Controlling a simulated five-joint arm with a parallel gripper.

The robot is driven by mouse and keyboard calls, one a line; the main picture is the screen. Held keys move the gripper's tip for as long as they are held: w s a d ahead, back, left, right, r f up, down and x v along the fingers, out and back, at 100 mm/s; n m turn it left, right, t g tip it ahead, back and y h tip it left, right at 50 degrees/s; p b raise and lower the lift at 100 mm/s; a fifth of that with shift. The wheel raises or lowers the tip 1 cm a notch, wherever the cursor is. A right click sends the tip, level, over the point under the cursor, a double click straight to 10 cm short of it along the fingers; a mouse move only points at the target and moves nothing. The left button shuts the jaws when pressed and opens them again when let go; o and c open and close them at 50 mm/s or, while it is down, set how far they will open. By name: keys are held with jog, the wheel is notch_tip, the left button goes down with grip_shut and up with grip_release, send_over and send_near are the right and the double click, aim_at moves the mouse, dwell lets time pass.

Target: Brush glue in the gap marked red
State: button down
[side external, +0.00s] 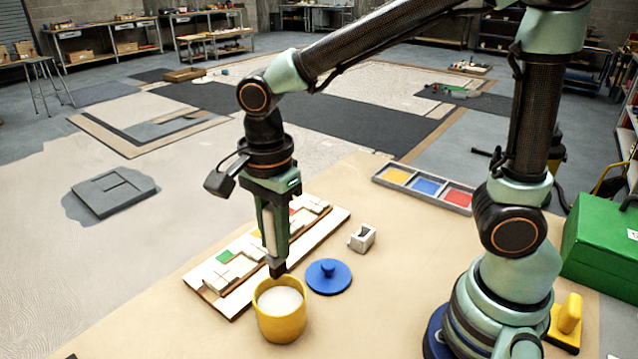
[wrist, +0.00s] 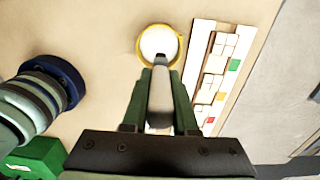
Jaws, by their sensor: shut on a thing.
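My gripper (side external: 270,232) points down over the yellow pot (side external: 281,325), shut on a brush (side external: 268,222) with a pale handle and dark tip. The pot is open and holds white glue (side external: 280,300). The brush tip appears at the pot's mouth; I cannot tell whether it touches the glue. In the wrist view the brush (wrist: 160,100) points at the pot's rim (wrist: 140,50). The mosaic panel (side external: 328,232) lies behind the pot, with pale blocks and green, yellow and red patches. The red patch (wrist: 211,120) shows near one end; my gripper partly hides the panel.
A blue lid (side external: 340,278) lies right of the pot. A small pale slotted block (side external: 362,238) stands behind it. A tray (side external: 380,183) with yellow, blue and red compartments is farther back. A green box (side external: 600,240) and a yellow-handled tool (side external: 568,318) are at right. The front left table is clear.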

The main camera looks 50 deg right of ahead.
aim_at(277, 276)
jog(key=shift+s+a+f, duration=0.1)
jog(key=shift+a+f, duration=0.2)
jog(key=shift+f, duration=2.8)
jog(key=shift+f, duration=0.6)
jog(key=shift+r, duration=0.1)
jog(key=shift+r, duration=3.5)
jog(key=shift+d, duration=0.1)
